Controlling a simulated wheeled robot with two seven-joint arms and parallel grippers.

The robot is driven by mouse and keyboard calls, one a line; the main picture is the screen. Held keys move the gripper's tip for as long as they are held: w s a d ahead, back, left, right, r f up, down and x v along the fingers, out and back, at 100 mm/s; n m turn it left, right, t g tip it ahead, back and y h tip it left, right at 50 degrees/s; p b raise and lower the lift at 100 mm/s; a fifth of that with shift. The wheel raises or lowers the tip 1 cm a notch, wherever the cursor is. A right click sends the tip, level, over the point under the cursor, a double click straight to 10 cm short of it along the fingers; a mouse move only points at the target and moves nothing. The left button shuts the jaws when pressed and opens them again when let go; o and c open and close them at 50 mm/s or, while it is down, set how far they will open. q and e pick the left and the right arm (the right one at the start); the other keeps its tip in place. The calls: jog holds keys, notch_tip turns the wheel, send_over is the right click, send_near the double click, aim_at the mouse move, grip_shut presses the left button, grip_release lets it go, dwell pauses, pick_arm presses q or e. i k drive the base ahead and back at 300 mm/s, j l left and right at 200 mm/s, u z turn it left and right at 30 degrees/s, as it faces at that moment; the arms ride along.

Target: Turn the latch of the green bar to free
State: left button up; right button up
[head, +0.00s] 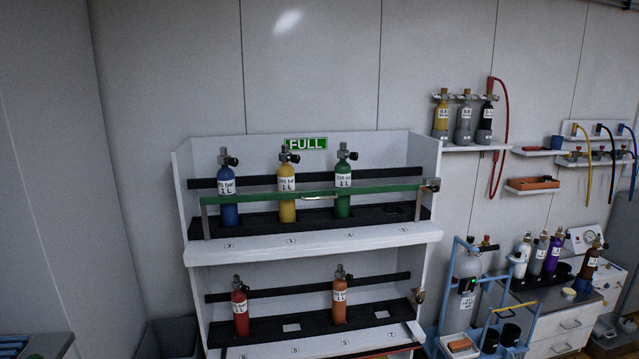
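The green bar (385,187) runs across the front of the upper shelf of the white rack. A small latch (432,185) with a dark and metallic look sits at its right end; its turned position is too small to tell. A metal handle is at the bar's middle. Behind the bar stand a blue bottle (227,186), a yellow bottle (287,188) and a green bottle (342,180), all upright. Neither of my grippers shows in the head view.
The lower shelf (300,343) holds a red bottle (240,310) and an orange bottle (339,298). A blue-framed cart (440,290) with a grey cylinder stands right of the rack. A grey bin (168,338) is at the lower left. Wall shelves with bottles and hoses hang at right.

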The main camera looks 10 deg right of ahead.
aim_at(434, 189)
jog(key=i+l, duration=0.15)
jog(key=l, duration=0.15)
jog(key=i+l, duration=0.1)
jog(key=l, duration=0.25)
jog(key=i+l, duration=0.15)
jog(key=l, duration=0.15)
jog(key=i+l, duration=0.1)
jog(key=l, duration=0.25)
